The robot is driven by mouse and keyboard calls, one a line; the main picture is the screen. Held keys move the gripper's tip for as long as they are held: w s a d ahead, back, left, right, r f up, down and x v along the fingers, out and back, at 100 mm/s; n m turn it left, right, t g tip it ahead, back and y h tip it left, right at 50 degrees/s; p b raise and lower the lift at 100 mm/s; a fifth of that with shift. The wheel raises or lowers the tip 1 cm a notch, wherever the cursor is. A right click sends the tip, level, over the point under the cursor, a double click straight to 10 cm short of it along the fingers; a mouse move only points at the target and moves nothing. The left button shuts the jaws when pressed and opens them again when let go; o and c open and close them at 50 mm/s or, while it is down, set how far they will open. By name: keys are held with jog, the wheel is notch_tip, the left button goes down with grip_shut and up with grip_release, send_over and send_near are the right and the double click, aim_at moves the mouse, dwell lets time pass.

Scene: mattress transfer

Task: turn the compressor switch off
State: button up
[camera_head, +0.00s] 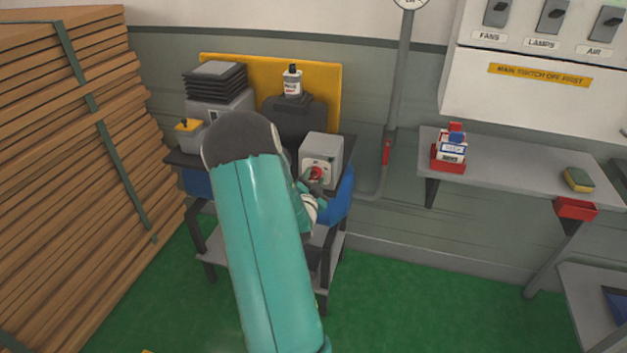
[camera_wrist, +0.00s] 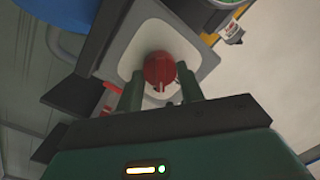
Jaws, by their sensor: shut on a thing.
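The compressor switch is a red rotary knob (camera_head: 316,173) on the front of a grey box (camera_head: 322,148), which stands at the right end of a cart. In the wrist view the red knob (camera_wrist: 159,68) sits on a pale plate in the middle of the grey box (camera_wrist: 203,58). My gripper (camera_wrist: 160,88) is at the knob with its two dark green fingers on either side of it, shut on it. In the head view my gripper (camera_head: 314,183) is small and partly behind my teal arm. The marks around the knob are too small to read.
The cart (camera_head: 329,255) also bears a dark block with a bottle (camera_head: 292,82) and a stack of dark plates (camera_head: 214,80). A timber stack (camera_head: 75,170) stands left. A wall shelf (camera_head: 520,164) and a switch panel (camera_head: 545,70) are right. Green floor is clear right of the cart.

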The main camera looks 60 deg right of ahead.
jog(key=n, duration=0.5)
jog(key=shift+w, duration=0.1)
jog(key=n+g, duration=0.1)
jog(key=n, duration=0.3)
jog(key=shift+r+n+y, duration=0.1)
jog(key=shift+n+y, duration=0.2)
jog(key=shift+n, duration=0.1)
jog(key=o, duration=1)
jog(key=shift+a, duration=0.1)
jog(key=v, duration=1.3)
jog(key=shift+a+r, duration=0.1)
jog(key=shift+a, duration=0.2)
